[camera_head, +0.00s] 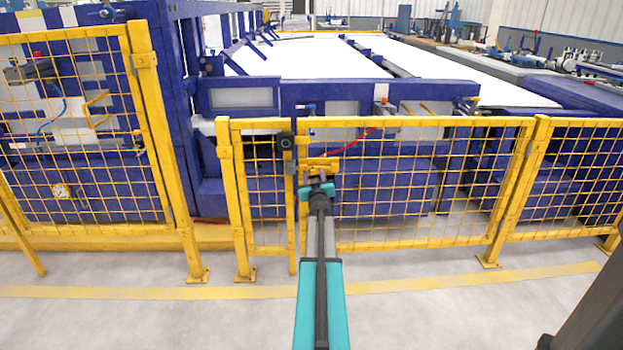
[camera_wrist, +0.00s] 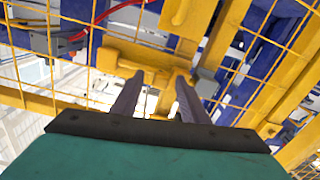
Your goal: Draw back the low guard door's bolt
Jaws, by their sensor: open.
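The low guard door (camera_head: 265,190) is a narrow yellow mesh panel in the yellow fence in the head view. Its yellow bolt (camera_head: 320,163) lies level across the door's right post. My gripper (camera_head: 317,183) is just in front of and below the bolt, at the end of my outstretched arm. In the wrist view my gripper (camera_wrist: 158,82) is open, its two grey fingers pointing at the yellow bolt (camera_wrist: 130,58). Yellow metal shows between the fingers. I cannot tell whether the fingers touch it.
A dark box with a round green mark (camera_head: 286,143) sits on the fence beside the bolt. A red cable (camera_head: 352,141) runs behind the mesh. Blue machinery (camera_head: 380,185) stands behind the fence. The grey floor (camera_head: 430,318) in front is clear.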

